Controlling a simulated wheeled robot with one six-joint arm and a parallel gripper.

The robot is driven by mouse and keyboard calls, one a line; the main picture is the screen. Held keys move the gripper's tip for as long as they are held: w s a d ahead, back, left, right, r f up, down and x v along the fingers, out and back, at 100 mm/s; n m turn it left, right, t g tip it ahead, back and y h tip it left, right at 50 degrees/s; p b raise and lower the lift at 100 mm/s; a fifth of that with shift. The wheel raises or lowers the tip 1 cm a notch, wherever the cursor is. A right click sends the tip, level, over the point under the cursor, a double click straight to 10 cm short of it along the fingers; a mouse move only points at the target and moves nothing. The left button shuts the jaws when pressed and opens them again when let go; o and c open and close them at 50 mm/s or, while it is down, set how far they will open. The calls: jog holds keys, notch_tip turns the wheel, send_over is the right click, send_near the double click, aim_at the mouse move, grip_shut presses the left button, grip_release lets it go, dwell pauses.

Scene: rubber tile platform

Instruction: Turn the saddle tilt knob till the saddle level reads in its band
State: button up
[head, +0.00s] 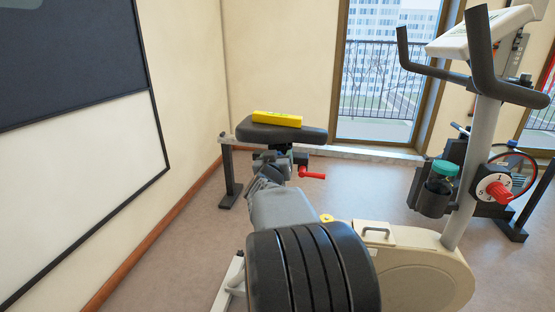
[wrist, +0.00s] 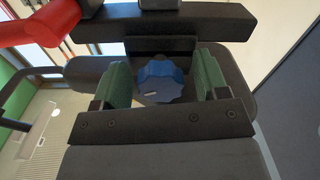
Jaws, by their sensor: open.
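The saddle tilt knob (wrist: 159,82) is blue and lobed, with a small pale mark on its face. In the wrist view it sits between the green pads of my gripper (wrist: 163,76), with a visible gap at each side; the jaws are open. The black saddle (head: 293,134) stands at the middle of the head view, with a yellow saddle level (head: 277,119) lying on top. The level's reading is too small to make out. In the head view my arm hides the knob and most of my gripper.
A red lever (head: 312,175) juts out right below the saddle and shows large at upper left in the wrist view (wrist: 40,25). The bike's console (head: 485,32), bottle (head: 439,185) and red-centred dial (head: 494,188) are at right. A wall board (head: 85,190) is at left.

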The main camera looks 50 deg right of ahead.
jog(key=shift+c, duration=0.4)
jog(key=c, duration=0.8)
jog(key=shift+c, duration=0.2)
jog(key=m+b, duration=0.1)
jog(key=m, duration=0.3)
jog(key=shift+f+b, duration=0.1)
jog(key=shift+b, duration=0.3)
jog(key=m+b, duration=0.1)
jog(key=m, duration=0.3)
jog(key=shift+m+b, duration=0.3)
jog(key=shift+b, duration=0.1)
jog(key=m+b, duration=0.2)
jog(key=m, duration=0.2)
jog(key=shift+a, duration=0.1)
jog(key=shift+m+b, duration=0.5)
jog(key=shift+m, duration=1.1)
